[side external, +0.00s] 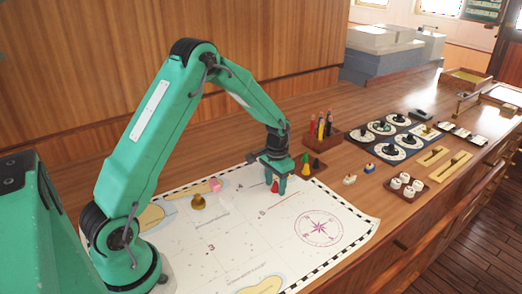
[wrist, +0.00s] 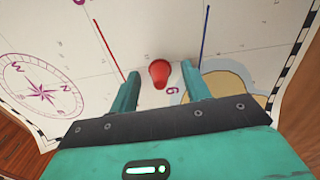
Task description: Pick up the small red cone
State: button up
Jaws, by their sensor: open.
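The small red cone (wrist: 160,73) stands on the white chart (wrist: 150,30) in the wrist view, between and slightly beyond the tips of my gripper (wrist: 158,84). The fingers are open, one on each side of the cone, with a gap to each. In the side view the red cone (side external: 275,187) shows low beside the fingers of my gripper (side external: 279,186), which point down at the chart (side external: 220,250). Part of the cone is hidden there by a finger. I cannot tell the exact height of the fingertips above the chart.
A brass object (side external: 198,202) and a pink piece (side external: 215,185) sit on the chart to the left. A brown tray with green and yellow cones (side external: 306,160) stands close behind my gripper. A pencil holder (side external: 318,130) and dial panel (side external: 385,135) are farther right.

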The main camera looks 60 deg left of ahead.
aim_at(277, 188)
dwell(0.3)
grip_shut()
jog(key=shift+r, duration=0.8)
jog(key=r, duration=0.1)
jog(key=d+r, duration=0.1)
jog(key=r, duration=0.1)
jog(key=shift+s+r, duration=0.1)
jog(key=s+d+r, duration=0.3)
jog(key=d+r, duration=0.3)
jog(key=d, duration=0.4)
jog(key=shift+s+r, duration=0.15)
